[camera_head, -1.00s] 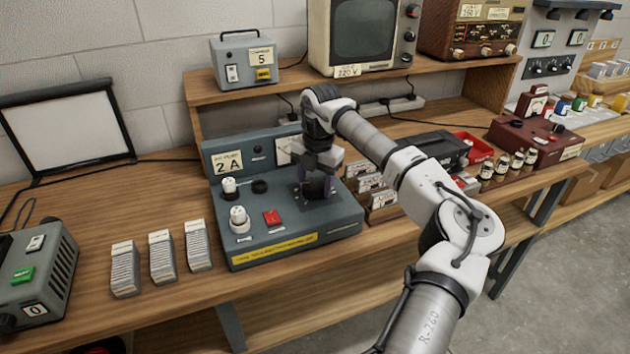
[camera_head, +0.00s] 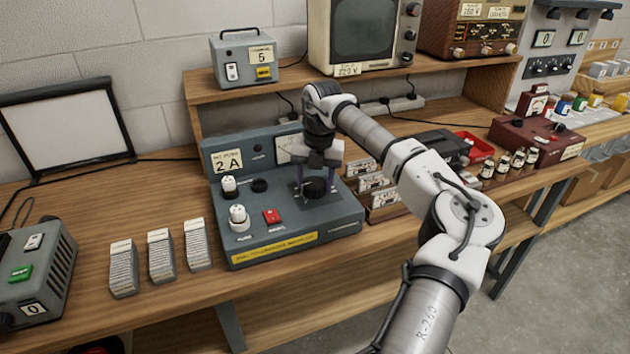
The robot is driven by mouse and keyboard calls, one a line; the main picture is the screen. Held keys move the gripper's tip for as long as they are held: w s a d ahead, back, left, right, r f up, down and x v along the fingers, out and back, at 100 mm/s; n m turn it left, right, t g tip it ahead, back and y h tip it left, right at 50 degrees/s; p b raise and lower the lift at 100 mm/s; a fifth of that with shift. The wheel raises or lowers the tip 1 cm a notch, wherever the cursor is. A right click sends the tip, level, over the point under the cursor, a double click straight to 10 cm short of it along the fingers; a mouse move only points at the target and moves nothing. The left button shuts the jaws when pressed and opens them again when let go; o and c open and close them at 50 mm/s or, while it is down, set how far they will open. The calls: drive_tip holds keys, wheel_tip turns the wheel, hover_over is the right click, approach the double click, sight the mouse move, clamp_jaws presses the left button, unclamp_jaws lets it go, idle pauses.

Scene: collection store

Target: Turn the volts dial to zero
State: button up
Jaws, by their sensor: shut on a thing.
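The grey power unit (camera_head: 290,222) stands on the bench, with a "2 A" card, a partly hidden meter, white knobs, a red switch and a yellow strip on it. A large black dial (camera_head: 315,188) sits on the right of its sloping top; I take it for the volts dial, though no marking on it is legible. My gripper (camera_head: 317,189) points down over it, shut on the dial, with a purple finger at its left and right sides. The dial's pointer and scale cannot be made out.
Several upright card stacks (camera_head: 161,256) stand left of the unit, and a grey box with a green switch (camera_head: 36,270) is at far left. Labelled card holders (camera_head: 372,190) stand close on the right. A shelf (camera_head: 290,85) with instruments runs behind.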

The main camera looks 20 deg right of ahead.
sight(318, 180)
drive_tip(key=n, duration=0.3)
drive_tip(key=shift+r+n, duration=0.1)
drive_tip(key=shift+n, duration=0.3)
drive_tip(key=shift+w+n+g+p, duration=0.1)
drive_tip(key=shift+n+g+p, duration=0.25)
drive_tip(key=shift+n, duration=1.55)
drive_tip(key=o, duration=1)
drive_tip(key=shift+c, duration=0.2)
wheel_tip(318, 180, up, 14)
drive_tip(key=b, duration=0.2)
drive_tip(key=shift+d, duration=0.4)
drive_tip(key=shift+w+f, duration=0.1)
drive_tip(key=shift+f, duration=0.1)
